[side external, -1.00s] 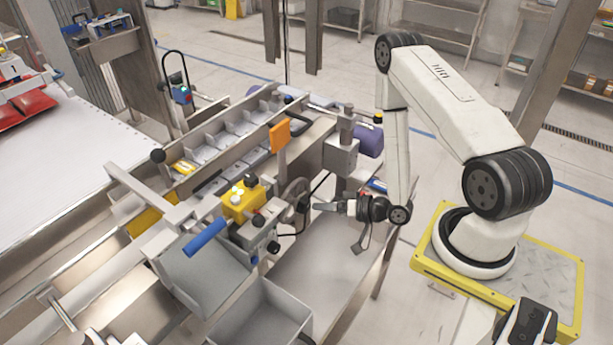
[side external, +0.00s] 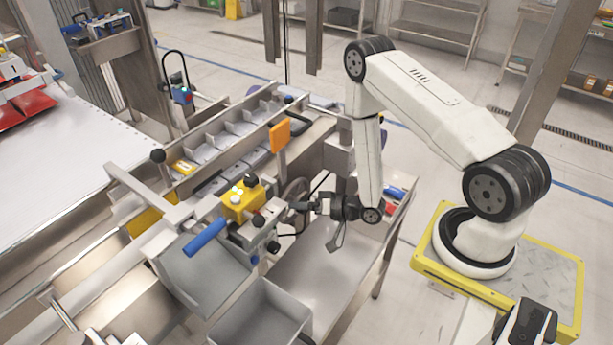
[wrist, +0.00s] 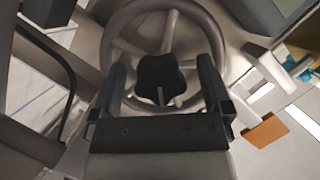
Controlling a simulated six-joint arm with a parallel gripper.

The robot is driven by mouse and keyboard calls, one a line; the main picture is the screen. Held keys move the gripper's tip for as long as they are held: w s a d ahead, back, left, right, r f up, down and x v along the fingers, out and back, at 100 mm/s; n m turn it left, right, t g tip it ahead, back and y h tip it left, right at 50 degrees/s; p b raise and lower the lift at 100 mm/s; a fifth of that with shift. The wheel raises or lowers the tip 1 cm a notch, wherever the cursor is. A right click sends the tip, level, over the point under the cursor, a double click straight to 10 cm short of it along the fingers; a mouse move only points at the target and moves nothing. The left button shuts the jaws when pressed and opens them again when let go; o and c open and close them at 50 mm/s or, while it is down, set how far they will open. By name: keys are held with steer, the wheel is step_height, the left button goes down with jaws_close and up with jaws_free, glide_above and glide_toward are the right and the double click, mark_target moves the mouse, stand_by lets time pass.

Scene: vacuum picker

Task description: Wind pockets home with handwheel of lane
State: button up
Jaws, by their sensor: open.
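The handwheel (wrist: 197,28) has a grey rim and spokes and fills the upper middle of the wrist view. A black lobed knob (wrist: 160,80) stands out in front of it. My gripper (wrist: 163,72) is open, with one dark finger on each side of the knob; I cannot tell whether they touch it. In the side view my gripper (side external: 308,205) is right beside the handwheel (side external: 291,192), which is partly hidden. The lane's row of grey pockets (side external: 222,143) runs diagonally behind it, with a yellow item in one near pocket.
A yellow block (side external: 242,203) with knobs and a blue handle (side external: 205,237) are left of the handwheel. An orange plate (side external: 280,135) stands above it. An open grey bin (side external: 262,315) sits in front. A bare metal shelf (side external: 315,255) lies below my gripper.

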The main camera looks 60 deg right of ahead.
steer(key=c, duration=1.3)
steer(key=shift+n, duration=0.4)
steer(key=shift+n+g+h, duration=0.3)
steer(key=shift+n+h, duration=0.6)
steer(key=shift+n, duration=0.3)
steer(key=shift+n+h, duration=1.1)
steer(key=shift+n, duration=0.4)
steer(key=o, duration=1.3)
steer(key=shift+s+r, duration=0.1)
steer(key=shift+s, duration=0.05)
